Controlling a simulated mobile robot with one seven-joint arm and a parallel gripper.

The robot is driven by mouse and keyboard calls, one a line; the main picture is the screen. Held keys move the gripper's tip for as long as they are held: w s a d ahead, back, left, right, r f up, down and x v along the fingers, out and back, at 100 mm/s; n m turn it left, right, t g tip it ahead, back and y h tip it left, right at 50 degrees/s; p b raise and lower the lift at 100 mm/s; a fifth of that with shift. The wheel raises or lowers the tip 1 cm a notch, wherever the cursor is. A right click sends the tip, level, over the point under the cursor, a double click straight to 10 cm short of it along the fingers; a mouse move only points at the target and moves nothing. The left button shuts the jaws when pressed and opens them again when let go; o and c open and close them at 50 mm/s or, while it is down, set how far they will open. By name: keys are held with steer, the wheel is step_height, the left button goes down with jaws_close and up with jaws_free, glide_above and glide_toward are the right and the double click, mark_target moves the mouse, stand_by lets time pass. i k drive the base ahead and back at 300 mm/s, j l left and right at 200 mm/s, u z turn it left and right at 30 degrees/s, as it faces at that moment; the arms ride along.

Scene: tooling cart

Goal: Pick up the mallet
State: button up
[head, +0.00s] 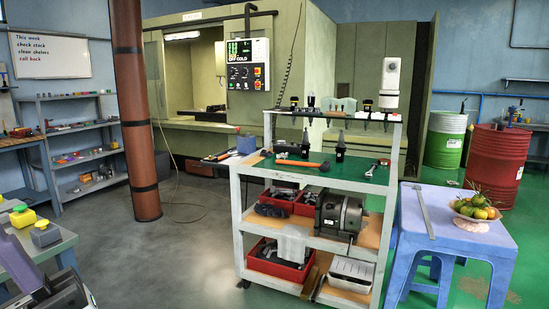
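The mallet (303,164) lies flat on the green top of the tooling cart (237,215), near the middle of its front edge. I cannot make out my gripper's fingertips in the head view. A purple and dark shape at the bottom left corner may be part of my own arm.
A rack rail (330,115) rises behind. A blue stool (410,215) with a fruit bowl stands close on the right.

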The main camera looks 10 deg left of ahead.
mark_target(324, 167)
steer(key=i+j+u, duration=0.1)
steer(key=i+j, duration=0.3)
steer(key=i, duration=0.15)
steer(key=i+j+u, duration=0.1)
steer(key=i+j, duration=0.25)
steer(key=i, duration=0.2)
steer(key=i+j+u, duration=0.15)
steer(key=i+j, duration=0.15)
steer(key=i, duration=0.25)
steer(key=i+j+u, duration=0.1)
steer(key=i, duration=0.45)
steer(key=i+j+u, duration=0.1)
steer(key=i+j, duration=0.2)
steer(key=i, duration=0.3)
steer(key=i+j+u, duration=0.1)
steer(key=i, duration=0.45)
steer(key=z, duration=1.45)
